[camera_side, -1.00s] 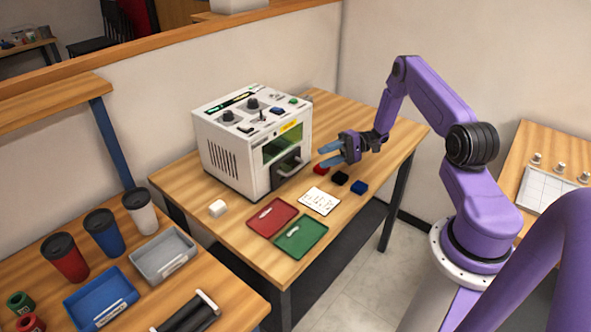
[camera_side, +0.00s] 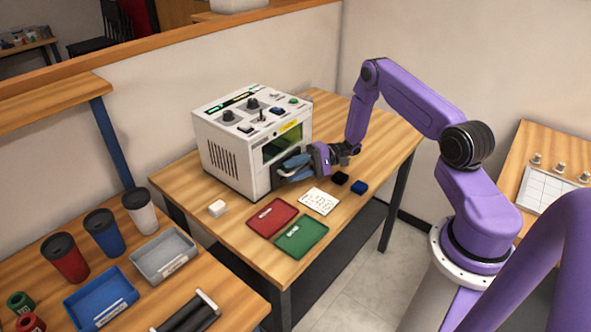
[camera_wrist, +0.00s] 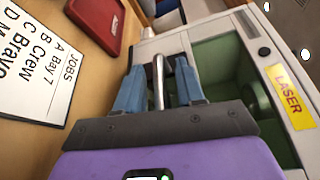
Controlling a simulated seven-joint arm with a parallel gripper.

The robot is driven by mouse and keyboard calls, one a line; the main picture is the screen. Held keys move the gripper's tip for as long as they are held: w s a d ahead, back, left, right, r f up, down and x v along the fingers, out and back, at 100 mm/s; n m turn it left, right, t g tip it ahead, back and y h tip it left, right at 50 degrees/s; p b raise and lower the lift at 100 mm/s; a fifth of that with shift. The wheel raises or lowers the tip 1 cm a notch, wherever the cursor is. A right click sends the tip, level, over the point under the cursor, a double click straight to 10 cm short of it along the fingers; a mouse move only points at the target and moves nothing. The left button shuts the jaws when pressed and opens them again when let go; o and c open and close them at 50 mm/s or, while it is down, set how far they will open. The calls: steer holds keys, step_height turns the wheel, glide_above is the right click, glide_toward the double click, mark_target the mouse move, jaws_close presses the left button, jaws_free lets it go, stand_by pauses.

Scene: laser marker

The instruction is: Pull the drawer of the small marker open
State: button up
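The small marker (camera_side: 235,150) is a white box with knobs on top and a green window, standing on the wooden table. In the wrist view its yellow LASER label (camera_wrist: 290,95) shows at the right. The drawer's metal bar handle (camera_wrist: 158,88) stands between the two blue fingers of my gripper (camera_wrist: 158,68). The fingers are apart, with a visible gap on the right side of the bar and a narrow one on the left. In the side view my gripper (camera_side: 291,166) is at the marker's lower front and hides most of the drawer front.
A red tray (camera_side: 272,217), a green tray (camera_side: 300,237) and a white jobs card (camera_side: 320,201) lie in front of the marker.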

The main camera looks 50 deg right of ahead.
jaws_close()
steer(key=s, duration=1.4)
steer(key=shift+s+d, duration=0.1)
steer(key=shift+s, duration=0.2)
jaws_free()
steer(key=v, duration=1.7)
steer(key=shift+d, duration=0.15)
